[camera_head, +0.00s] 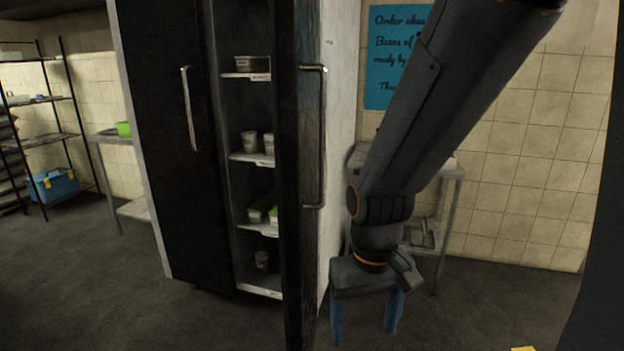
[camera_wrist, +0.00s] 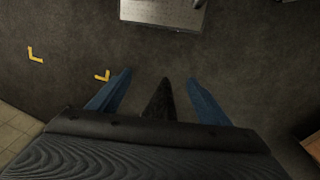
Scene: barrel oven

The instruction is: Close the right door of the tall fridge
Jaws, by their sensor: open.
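The tall fridge has a dark left door (camera_head: 168,130), which looks shut, with a vertical metal handle. The right door (camera_head: 300,240) stands open, seen nearly edge-on, with its long metal handle (camera_head: 322,140) facing right. Shelves inside (camera_head: 262,161) show in the gap, holding cups and small containers. My gripper (camera_head: 365,318) is open and points down to the right of the right door, apart from the handle and below it. In the wrist view my gripper's blue fingers (camera_wrist: 157,90) are spread, with floor below and nothing held between them.
A metal table (camera_head: 445,172) stands behind my arm against the tiled wall. A blue poster (camera_head: 388,60) hangs above. At left are a side table (camera_head: 112,139), a wire rack (camera_head: 40,100) and a blue box (camera_head: 56,185). Dark floor is clear in front of the fridge.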

